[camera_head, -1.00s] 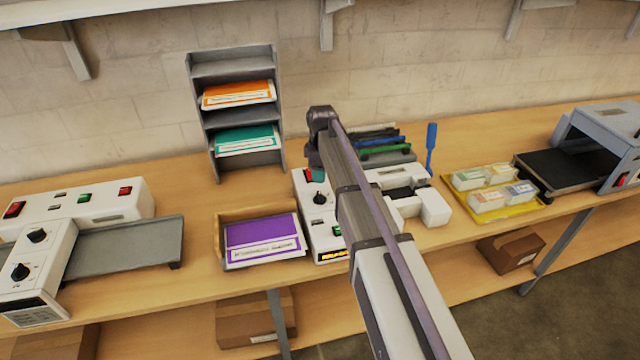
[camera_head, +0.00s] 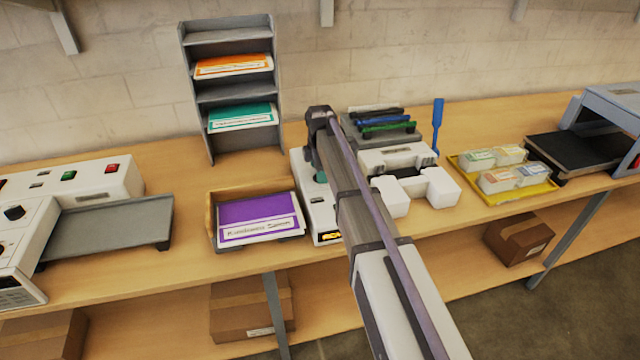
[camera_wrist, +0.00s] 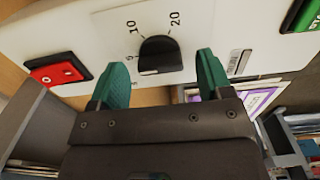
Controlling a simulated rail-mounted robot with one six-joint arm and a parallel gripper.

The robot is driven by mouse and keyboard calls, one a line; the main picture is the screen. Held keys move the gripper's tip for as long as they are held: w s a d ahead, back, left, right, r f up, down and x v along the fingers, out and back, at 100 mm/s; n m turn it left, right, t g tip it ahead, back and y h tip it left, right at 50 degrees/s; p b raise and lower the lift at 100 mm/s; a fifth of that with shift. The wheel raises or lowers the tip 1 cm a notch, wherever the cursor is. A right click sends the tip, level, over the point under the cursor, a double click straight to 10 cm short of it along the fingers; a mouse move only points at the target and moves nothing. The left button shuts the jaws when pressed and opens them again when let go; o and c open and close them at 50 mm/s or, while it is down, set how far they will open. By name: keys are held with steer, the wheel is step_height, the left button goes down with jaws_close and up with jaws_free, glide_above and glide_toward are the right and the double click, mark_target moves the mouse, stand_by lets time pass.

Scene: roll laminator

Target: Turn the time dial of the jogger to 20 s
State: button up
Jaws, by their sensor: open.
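In the wrist view a black dial (camera_wrist: 160,53) sits on a white panel (camera_wrist: 215,35), with the printed marks 10 and 20 beside it and a partly hidden mark nearer me. Its pointer setting is not clear. My gripper (camera_wrist: 161,80) is open, its two teal fingertips apart on either side of the dial and a little short of it; contact does not show. In the head view my arm covers most of the white machine (camera_head: 322,218) and hides the dial; a bit of teal finger shows by my gripper (camera_head: 320,176).
A red switch (camera_wrist: 58,69) and a green switch (camera_wrist: 305,12) flank the dial. A wooden tray (camera_head: 212,222) with a purple pack stands left of the machine; a grey shelf (camera_head: 190,110) stands behind. A yellow tray (camera_head: 500,198) stands to the right.

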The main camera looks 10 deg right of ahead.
steer(key=shift+f, duration=0.2)
steer(key=c, duration=0.9)
